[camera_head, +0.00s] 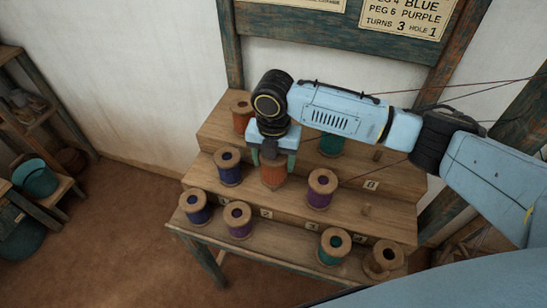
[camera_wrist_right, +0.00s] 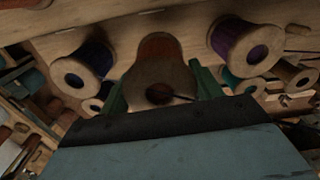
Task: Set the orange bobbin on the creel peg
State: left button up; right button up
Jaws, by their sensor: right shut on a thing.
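My right gripper (camera_head: 273,164) is shut on the orange bobbin (camera_head: 273,177). Its green fingers grip the bobbin from both sides, pointing down at the middle step of the wooden creel (camera_head: 282,215). The bobbin looks upright, between a dark blue bobbin (camera_head: 228,167) and a purple bobbin (camera_head: 321,189). In the right wrist view, the orange bobbin (camera_wrist_right: 160,48) sits between the fingers with its wooden flange toward the camera. Its lower end and any peg under it are hidden, so I cannot tell whether it is seated. My left gripper is not in view.
Bobbins stand along the front step, including a teal one (camera_head: 333,247) and a brownish one (camera_head: 384,258). An orange-red bobbin (camera_head: 242,115) and a teal bobbin (camera_head: 331,145) are on the upper step. Threads stretch rightward.

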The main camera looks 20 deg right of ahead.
jog(key=shift+f+b, duration=0.9)
jog(key=shift+f, duration=1.45)
jog(key=o, duration=1.3)
jog(key=shift+o, duration=0.2)
notch_tip(320, 180, up, 7)
jog(key=p, duration=0.8)
